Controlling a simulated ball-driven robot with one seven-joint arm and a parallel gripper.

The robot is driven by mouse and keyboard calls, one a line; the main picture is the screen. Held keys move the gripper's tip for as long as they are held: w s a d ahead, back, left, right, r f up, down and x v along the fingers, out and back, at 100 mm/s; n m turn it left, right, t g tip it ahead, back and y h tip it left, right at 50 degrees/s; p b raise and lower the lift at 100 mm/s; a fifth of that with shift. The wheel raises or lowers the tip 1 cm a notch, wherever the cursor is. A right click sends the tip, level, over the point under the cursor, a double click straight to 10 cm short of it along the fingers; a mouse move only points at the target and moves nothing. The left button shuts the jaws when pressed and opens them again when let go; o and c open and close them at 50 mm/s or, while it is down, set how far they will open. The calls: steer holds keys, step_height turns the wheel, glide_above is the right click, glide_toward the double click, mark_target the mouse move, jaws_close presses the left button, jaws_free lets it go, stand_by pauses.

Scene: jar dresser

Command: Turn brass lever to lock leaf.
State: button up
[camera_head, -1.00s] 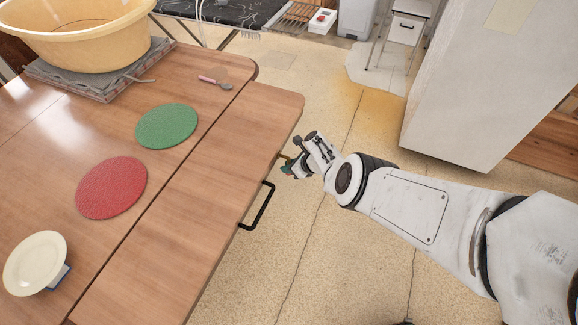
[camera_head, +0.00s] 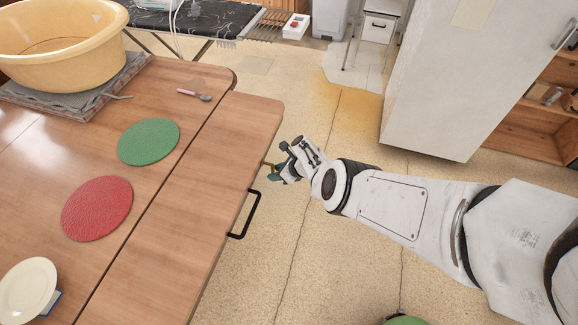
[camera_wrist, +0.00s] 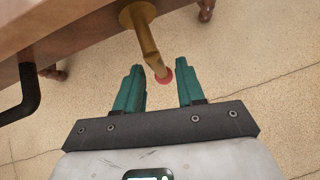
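The brass lever (camera_wrist: 143,36) sticks out from the wooden edge of the table leaf (camera_head: 218,165) in the wrist view, with a red tip (camera_wrist: 163,77) at its free end. My gripper (camera_wrist: 162,84) is open, its two teal fingers apart, with the red tip between them. I cannot tell whether either finger touches it. In the head view my gripper (camera_head: 274,173) is beside the leaf's right edge, just beyond the black handle (camera_head: 245,214). The leaf lies level with the main tabletop, a dark seam between them. The lever is mostly hidden there.
On the table are a green mat (camera_head: 148,142), a red mat (camera_head: 97,208), a plate (camera_head: 27,288), a pink-handled spoon (camera_head: 194,95) and a yellow basin (camera_head: 62,45). A white cabinet (camera_head: 440,90) stands at the right.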

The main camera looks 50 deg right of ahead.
steer(key=p+v, duration=0.4)
steer(key=v, duration=0.4)
steer(key=shift+s, duration=0.25)
steer(key=shift+r, duration=0.1)
stand_by(0.4)
steer(key=s+a+r+n+g+b, duration=0.1)
steer(key=s+a+r+n, duration=0.3)
steer(key=n, duration=0.7)
steer(key=s+a+r+n+g+h+b, duration=0.1)
steer(key=s+a+r+n+g, duration=0.3)
steer(key=s+a+n, duration=0.5)
steer(key=s+a+r+n+g+b, duration=0.2)
steer(key=s+a+r+n, duration=0.3)
steer(key=s+n, duration=0.7)
steer(key=shift+s+a+r+n+g+h, duration=0.35)
steer(key=shift+a+n, duration=0.3)
steer(key=shift+n, duration=0.25)
